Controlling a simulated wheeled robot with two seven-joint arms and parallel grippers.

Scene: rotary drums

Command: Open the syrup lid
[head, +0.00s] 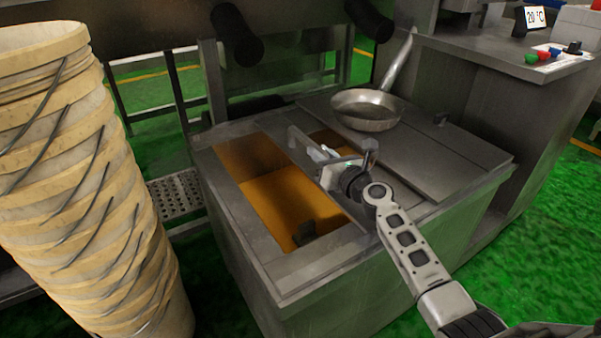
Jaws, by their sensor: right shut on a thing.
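The steel syrup tank (345,282) stands in the middle, with orange syrup (275,200) showing through a wide opening on its left. A narrower orange gap shows behind my right gripper. My right gripper (325,158) comes in from the lower right and is over the middle of the tank top. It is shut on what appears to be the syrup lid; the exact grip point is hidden. My left gripper is not in view.
A ladle-like steel pan (366,110) with a long raised handle sits on the covered part. A tall stack of pale buckets (85,190) stands at left. A steel counter with coloured buttons (543,55) is at right. Green floor (545,240) is clear at lower right.

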